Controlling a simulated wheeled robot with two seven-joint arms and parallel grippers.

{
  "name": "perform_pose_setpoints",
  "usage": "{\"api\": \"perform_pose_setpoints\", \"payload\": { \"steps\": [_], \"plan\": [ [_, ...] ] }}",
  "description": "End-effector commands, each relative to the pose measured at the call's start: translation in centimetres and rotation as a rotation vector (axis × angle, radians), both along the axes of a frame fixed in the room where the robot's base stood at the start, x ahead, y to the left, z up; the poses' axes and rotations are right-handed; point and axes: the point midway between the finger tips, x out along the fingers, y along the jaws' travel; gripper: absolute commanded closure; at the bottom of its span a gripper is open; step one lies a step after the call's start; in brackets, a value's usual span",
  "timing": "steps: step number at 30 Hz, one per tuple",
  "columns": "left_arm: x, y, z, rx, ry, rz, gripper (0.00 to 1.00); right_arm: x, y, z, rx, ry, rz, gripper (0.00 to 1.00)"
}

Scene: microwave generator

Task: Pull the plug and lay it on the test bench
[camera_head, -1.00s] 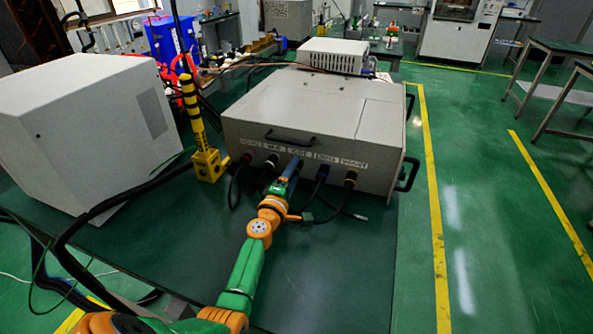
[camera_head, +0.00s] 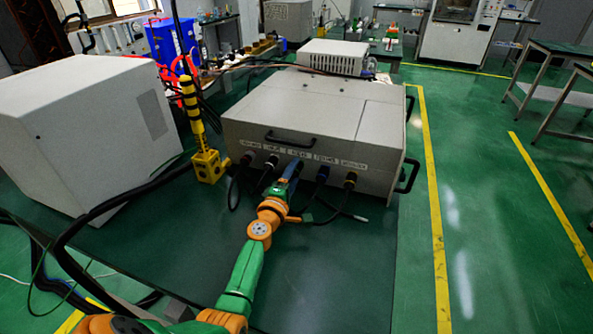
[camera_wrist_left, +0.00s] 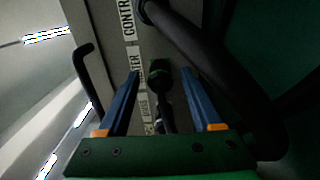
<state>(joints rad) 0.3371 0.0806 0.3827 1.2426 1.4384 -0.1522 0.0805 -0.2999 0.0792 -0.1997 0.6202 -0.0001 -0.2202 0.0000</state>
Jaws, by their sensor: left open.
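A light grey instrument box (camera_head: 290,105) stands on the dark green test bench (camera_head: 320,255). Several cable plugs sit in a row in its labelled front panel, including a blue one (camera_head: 323,173) and a yellow-ringed one (camera_head: 350,180). My left gripper (camera_head: 296,165) is at the panel, near the middle of the row, and hides the connector there. In the left wrist view my open left gripper (camera_wrist_left: 160,73) has a blue finger on each side of a dark green plug (camera_wrist_left: 159,77) at the panel. Gaps show between plug and fingers. My right gripper is out of view.
A yellow post (camera_head: 207,165) and a white cabinet (camera_head: 90,130) stand left of the box. A thick black cable (camera_wrist_left: 205,70) passes close to the right finger in the wrist view. A loose cable end (camera_head: 358,217) lies on the bench; the bench front right is clear.

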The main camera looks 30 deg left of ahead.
Motion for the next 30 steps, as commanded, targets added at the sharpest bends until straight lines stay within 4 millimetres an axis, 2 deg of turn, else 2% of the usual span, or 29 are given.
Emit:
{"api": "perform_pose_setpoints", "payload": {
  "steps": [2,9,30],
  "plan": [
    [0.00,0.00,0.00,0.000,0.000,0.000,0.34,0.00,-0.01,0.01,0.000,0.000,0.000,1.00],
    [0.00,-0.01,-0.01,0.000,0.000,0.000,0.99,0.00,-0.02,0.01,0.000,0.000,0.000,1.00],
    [0.00,-0.01,-0.01,0.000,0.000,0.000,1.00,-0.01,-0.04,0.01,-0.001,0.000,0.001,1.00]
  ]
}}
